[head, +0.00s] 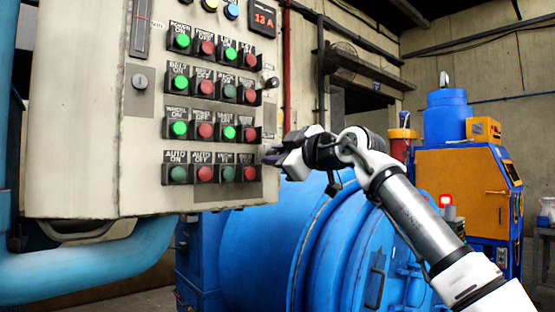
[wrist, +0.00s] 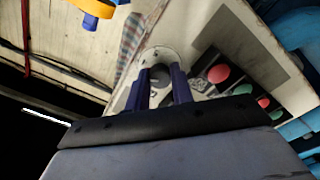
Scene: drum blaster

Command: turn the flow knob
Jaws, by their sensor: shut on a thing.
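The control panel (head: 95,110) is a beige cabinet at the left of the head view. My gripper (head: 271,157) is at the panel's lower right edge, beside the bottom button row. In the wrist view my gripper's two dark blue fingers (wrist: 163,84) reach onto a round pale disc (wrist: 162,55) on the panel. They are shut on a small grey knob (wrist: 160,72) between their tips, mostly hidden by them. This appears to be the flow knob; I cannot read its label. In the head view the knob is hidden by my gripper.
Green and red push buttons (head: 205,174) in several rows cover the panel, close to my gripper. A large blue drum (head: 265,250) stands below and behind. An orange machine (head: 456,192) stands at the right.

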